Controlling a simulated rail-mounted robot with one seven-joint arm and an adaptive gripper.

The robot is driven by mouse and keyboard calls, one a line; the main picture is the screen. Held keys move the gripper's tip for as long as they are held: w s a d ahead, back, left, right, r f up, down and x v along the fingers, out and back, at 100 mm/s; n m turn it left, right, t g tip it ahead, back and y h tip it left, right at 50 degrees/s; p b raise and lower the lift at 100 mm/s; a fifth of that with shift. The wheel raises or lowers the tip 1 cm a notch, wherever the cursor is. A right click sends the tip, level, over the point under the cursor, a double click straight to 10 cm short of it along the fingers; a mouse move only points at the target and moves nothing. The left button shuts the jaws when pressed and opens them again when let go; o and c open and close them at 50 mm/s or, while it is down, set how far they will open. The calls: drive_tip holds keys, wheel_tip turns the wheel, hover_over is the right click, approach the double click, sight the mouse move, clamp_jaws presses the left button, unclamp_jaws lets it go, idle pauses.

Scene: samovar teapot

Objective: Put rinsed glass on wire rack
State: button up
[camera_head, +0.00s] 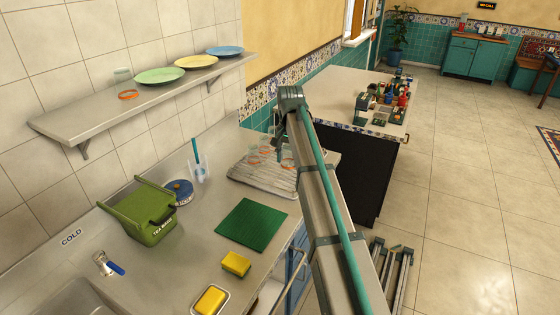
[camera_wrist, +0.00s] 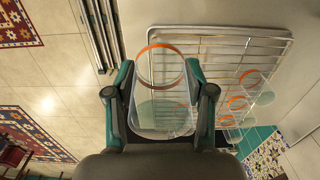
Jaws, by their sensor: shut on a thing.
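A clear glass with an orange ring (camera_wrist: 160,112) is between the fingers of my gripper (camera_wrist: 159,85) in the wrist view. My gripper is shut on it. The glass's orange-ringed end lies toward the top of that picture, beside the left part of the wire rack (camera_wrist: 222,36). I cannot tell whether the glass touches the rack. In the head view the rack (camera_head: 240,172) lies on the counter, and my arm hides part of it. Several orange-ringed glasses (camera_wrist: 238,103) stand at the rack's right side in the wrist view; they also show in the head view (camera_head: 253,157).
A green mat (camera_head: 250,225), a yellow sponge (camera_head: 236,263), a green tea-bag box (camera_head: 147,212) and a cup with a brush (camera_head: 200,173) sit on the counter. A wall shelf (camera_head: 75,122) holds plates and another glass. An island (camera_head: 345,85) stands behind.

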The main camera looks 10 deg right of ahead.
drive_tip(key=p, duration=0.5)
hover_over(286, 172)
drive_tip(key=f, duration=0.5)
drive_tip(key=s+f, duration=0.1)
drive_tip(key=f, duration=0.2)
drive_tip(key=shift+f, duration=0.15)
drive_tip(key=shift+w+f, duration=0.45)
drive_tip(key=shift+f, duration=0.1)
wheel_tip(286, 172, down, 3)
drive_tip(key=shift+w+d+r+p, duration=0.1)
drive_tip(key=shift+p, duration=1.1)
drive_tip(key=shift+f, duration=0.45)
drive_tip(key=shift+f, duration=0.1)
drive_tip(key=o, duration=1.1)
